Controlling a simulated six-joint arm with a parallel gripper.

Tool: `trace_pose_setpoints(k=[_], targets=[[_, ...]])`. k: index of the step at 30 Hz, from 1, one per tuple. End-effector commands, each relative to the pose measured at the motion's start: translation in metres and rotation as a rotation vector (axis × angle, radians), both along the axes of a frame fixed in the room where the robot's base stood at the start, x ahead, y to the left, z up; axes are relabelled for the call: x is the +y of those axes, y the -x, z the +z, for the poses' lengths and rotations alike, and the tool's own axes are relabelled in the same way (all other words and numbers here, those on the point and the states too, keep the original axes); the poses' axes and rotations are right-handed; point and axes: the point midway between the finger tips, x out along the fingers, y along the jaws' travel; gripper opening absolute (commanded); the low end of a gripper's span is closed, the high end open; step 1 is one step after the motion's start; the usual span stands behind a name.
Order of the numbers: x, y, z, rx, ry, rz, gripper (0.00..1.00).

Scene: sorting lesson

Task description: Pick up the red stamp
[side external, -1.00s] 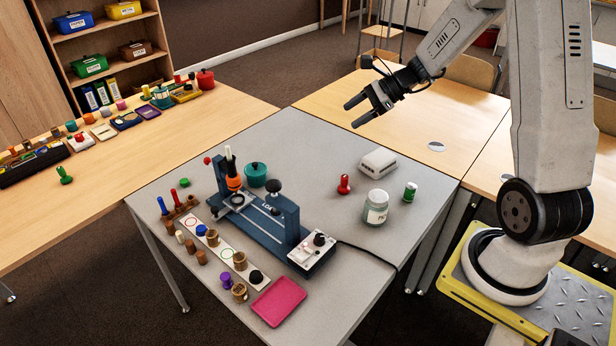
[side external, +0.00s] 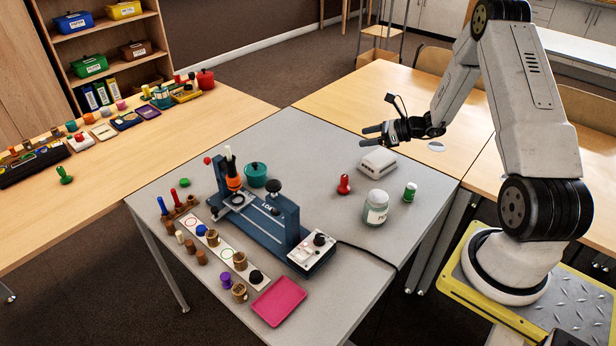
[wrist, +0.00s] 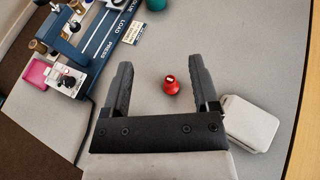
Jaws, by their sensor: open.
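The red stamp (side external: 344,184) stands upright on the grey table (side external: 300,135), left of a glass jar and below a white box in the side view. In the wrist view the red stamp (wrist: 171,85) shows from above, between the lines of the two fingers and nearer the right one. My gripper (side external: 367,136) is open and empty, in the air above the back right part of the table, up and right of the stamp. In the wrist view its two fingers (wrist: 158,78) are spread wide, with nothing held between them.
The white box (side external: 378,162) lies near the stamp; in the wrist view it sits beside the right finger. A blue press (side external: 265,220) with a cable is on the left. A pink tray (side external: 279,302) lies in front.

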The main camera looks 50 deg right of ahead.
Motion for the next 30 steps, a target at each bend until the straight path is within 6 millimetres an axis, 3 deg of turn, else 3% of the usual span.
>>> trace_pose_setpoints(k=[1, 6, 15, 21, 30], targets=[[0.001, 0.001, -0.017, 0.003, -0.004, 0.000, 0.77], [0.001, 0.000, -0.063, 0.003, -0.004, 0.000, 0.77], [0.001, 0.001, -0.134, 0.001, -0.001, 0.001, 0.77], [0.000, 0.000, -0.155, 0.000, 0.000, 0.000, 0.77], [0.001, -0.003, -0.159, -0.001, 0.002, 0.001, 0.77]])
